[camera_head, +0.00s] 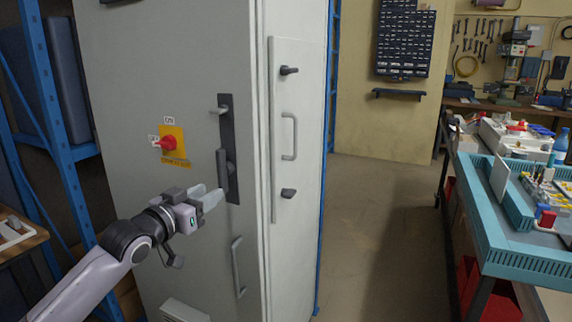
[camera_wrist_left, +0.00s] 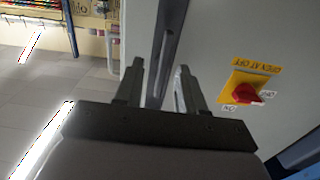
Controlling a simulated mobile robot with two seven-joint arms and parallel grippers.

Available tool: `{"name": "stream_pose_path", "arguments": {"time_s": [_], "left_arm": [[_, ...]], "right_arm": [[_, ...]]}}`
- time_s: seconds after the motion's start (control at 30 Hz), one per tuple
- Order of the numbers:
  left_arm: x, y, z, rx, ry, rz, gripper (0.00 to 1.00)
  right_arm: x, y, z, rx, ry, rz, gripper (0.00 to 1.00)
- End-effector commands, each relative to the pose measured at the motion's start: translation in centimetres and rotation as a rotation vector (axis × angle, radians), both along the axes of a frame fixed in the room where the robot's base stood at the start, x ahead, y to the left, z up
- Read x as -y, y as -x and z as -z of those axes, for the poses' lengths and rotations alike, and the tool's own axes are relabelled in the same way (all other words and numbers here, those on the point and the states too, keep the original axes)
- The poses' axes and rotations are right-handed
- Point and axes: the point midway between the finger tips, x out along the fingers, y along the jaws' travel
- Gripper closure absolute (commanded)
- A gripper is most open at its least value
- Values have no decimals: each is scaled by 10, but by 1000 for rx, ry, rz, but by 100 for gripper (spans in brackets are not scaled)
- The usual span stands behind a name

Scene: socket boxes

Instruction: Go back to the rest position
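My left gripper (camera_head: 212,198) is in front of the grey cabinet (camera_head: 185,60), at the lower end of the black door handle (camera_head: 226,150). In the left wrist view the two fingers of this gripper (camera_wrist_left: 160,68) stand apart. The dark handle (camera_wrist_left: 172,35) shows beyond and between them; I cannot tell whether they touch it. The red rotary switch (camera_head: 166,143) on its yellow plate is left of the handle, and also shows in the wrist view (camera_wrist_left: 248,93). The cabinet door looks closed. My right gripper is not in view.
A narrow panel (camera_head: 289,210) with grips is on the cabinet's right face. A teal-edged workbench (camera_head: 530,263) with parts is at right. Open floor (camera_head: 385,230) lies between cabinet and bench.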

Motion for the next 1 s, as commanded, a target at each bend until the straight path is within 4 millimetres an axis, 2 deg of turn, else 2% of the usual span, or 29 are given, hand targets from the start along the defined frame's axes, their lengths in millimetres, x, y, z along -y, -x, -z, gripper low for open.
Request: {"name": "stream_pose_path", "arguments": {"time_s": [0.03, 0.2, 0.37, 0.5, 0.67, 0.8, 1.0], "left_arm": [[6, 7, 22, -27, 0, 6, 61], [23, 41, 95, -107, -7, 14, 61], [35, 83, 158, -185, -15, 10, 61], [40, 126, 207, -255, -24, -6, 61], [41, 181, 255, -338, -41, -34, 61], [38, 233, 290, -416, -64, -66, 61], [29, 307, 326, -521, -111, -114, 61]], "right_arm": [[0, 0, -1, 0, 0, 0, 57], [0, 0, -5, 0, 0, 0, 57], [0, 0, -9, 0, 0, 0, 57], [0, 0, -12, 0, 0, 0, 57], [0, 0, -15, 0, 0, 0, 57], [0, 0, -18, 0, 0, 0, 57], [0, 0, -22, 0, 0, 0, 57]]}}
